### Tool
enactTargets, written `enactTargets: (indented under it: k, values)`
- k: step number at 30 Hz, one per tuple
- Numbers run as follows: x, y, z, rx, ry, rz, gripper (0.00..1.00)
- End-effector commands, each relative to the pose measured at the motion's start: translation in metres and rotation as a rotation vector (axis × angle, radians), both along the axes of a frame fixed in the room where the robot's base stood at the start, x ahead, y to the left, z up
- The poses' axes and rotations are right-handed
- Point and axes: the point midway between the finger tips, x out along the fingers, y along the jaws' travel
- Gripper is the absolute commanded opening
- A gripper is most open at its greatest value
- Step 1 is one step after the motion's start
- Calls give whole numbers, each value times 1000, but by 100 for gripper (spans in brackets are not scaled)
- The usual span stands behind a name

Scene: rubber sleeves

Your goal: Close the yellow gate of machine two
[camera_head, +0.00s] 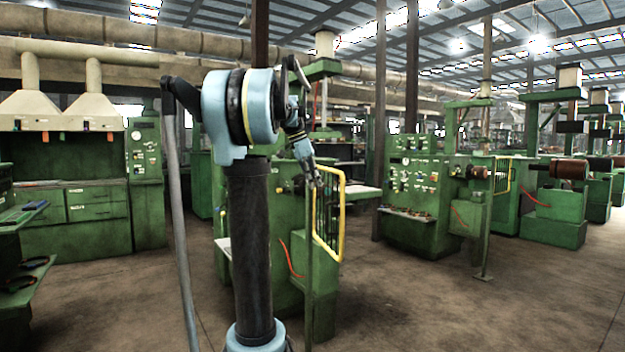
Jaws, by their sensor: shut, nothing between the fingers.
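A yellow-framed gate (342,214) with dark bars stands at the right side of the near green machine (277,215), close to my arm. The frame does not show which machine is number two. A second yellow gate (502,175) is on the green machine (420,185) farther right. My gripper (316,182) is small in view, shut and empty, at the upper left part of the near gate's frame. I cannot tell whether it touches the gate. My arm hides part of the near machine.
Green posts (484,235) stand in front of the machines. Workbenches and cabinets (95,215) line the left side. The concrete floor (430,310) is clear at the front right, and an aisle runs to the right.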

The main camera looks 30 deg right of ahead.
Motion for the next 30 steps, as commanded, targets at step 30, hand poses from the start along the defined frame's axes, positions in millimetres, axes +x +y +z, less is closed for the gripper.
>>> enactTargets:
  k: [30]
  values:
    - [-13, -60, -55, 0, 1, 2, 0]
